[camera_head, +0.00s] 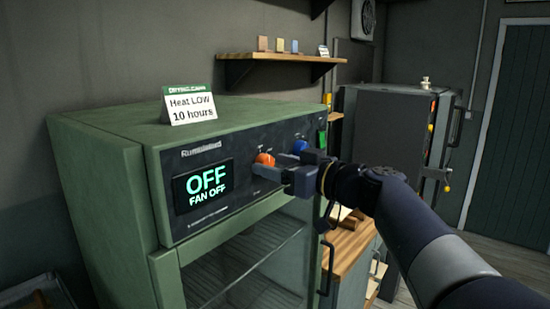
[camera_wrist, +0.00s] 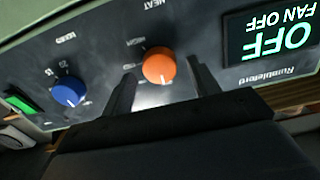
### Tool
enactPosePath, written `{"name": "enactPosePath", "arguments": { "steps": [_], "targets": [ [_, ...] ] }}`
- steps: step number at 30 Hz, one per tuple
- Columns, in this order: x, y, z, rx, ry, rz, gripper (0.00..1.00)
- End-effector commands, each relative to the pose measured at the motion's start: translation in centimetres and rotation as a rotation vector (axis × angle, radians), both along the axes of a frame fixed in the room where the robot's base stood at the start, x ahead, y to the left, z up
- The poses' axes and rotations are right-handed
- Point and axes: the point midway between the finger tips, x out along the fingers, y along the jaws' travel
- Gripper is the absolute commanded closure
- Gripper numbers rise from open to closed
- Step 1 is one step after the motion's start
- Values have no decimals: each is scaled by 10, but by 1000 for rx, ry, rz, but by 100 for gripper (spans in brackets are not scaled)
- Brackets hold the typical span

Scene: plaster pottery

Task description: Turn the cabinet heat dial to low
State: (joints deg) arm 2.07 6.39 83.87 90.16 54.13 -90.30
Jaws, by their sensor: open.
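The green drying cabinet (camera_head: 100,140) has a dark control panel with an orange dial (camera_head: 265,159). In the wrist view the panel is upside down, and the orange dial (camera_wrist: 158,67) sits under the word HEAT, with HIGH printed beside it. Its display (camera_head: 208,187) reads OFF and FAN OFF. My gripper (camera_head: 272,171) is open in front of the panel, at the orange dial. In the wrist view its two fingers (camera_wrist: 162,88) stand apart on either side of the dial, with gaps visible; contact cannot be told. A card (camera_head: 189,104) on top reads Heat LOW, 10 hours.
A blue dial (camera_head: 299,146) sits close to the right of my gripper, with a green switch (camera_head: 322,139) beyond it. The cabinet's glass door (camera_head: 245,265) and its handle (camera_head: 327,268) are below. A shelf (camera_head: 280,58) hangs on the wall above.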

Motion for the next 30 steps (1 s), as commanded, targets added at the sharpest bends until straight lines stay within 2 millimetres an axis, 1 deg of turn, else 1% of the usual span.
{"name": "enactPosePath", "arguments": {
  "steps": [4,11,27,30],
  "targets": [
    [4,5,0,0,0,0,42],
    [4,5,0,0,0,0,42],
    [4,5,0,0,0,-1,86],
    [4,5,0,1,2,-1,86]
  ]
}}
